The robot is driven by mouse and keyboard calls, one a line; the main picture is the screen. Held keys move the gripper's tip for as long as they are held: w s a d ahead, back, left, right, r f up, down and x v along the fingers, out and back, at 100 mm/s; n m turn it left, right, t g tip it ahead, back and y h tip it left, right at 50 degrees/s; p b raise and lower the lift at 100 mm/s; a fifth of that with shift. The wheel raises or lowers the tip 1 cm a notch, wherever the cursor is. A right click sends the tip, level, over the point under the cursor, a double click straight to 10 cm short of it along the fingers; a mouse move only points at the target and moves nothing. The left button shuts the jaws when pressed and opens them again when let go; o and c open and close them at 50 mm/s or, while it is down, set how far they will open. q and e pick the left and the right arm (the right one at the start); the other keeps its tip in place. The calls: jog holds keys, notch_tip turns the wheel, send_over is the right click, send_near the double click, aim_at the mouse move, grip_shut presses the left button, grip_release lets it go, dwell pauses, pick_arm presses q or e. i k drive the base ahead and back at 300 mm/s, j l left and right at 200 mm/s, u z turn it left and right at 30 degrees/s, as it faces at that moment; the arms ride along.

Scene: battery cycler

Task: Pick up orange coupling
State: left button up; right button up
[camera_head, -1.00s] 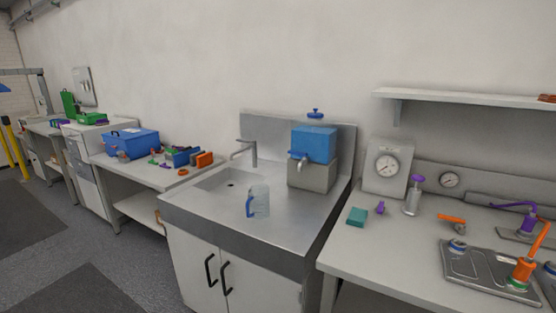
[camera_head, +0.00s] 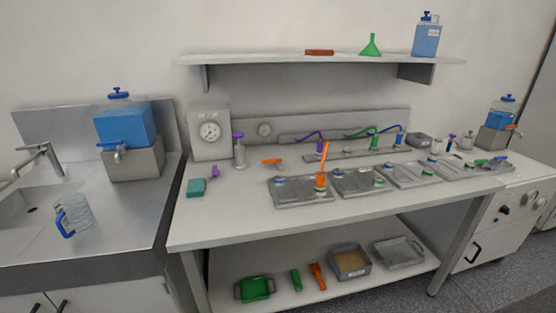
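Several orange things show, and which one is the coupling is not clear at this size. A small orange piece (camera_head: 272,161) lies on the workbench in front of the gauge panel. An upright orange fitting with a long handle (camera_head: 321,180) stands on the leftmost grey tray (camera_head: 290,200). An orange scoop-like piece (camera_head: 317,275) lies on the lower shelf. A flat orange-red object (camera_head: 319,52) lies on the wall shelf. Neither of my grippers is in view.
The workbench (camera_head: 230,220) has free room along its front left. A teal block (camera_head: 196,187) sits near its left end. A sink counter with a clear jug (camera_head: 78,215) and blue dispenser (camera_head: 125,125) stands left. Dark floor lies at the lower right.

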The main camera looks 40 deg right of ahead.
aim_at(321, 175)
jog(key=z, duration=1.65)
jog(key=i+l+z, duration=0.1)
jog(key=l, duration=0.1)
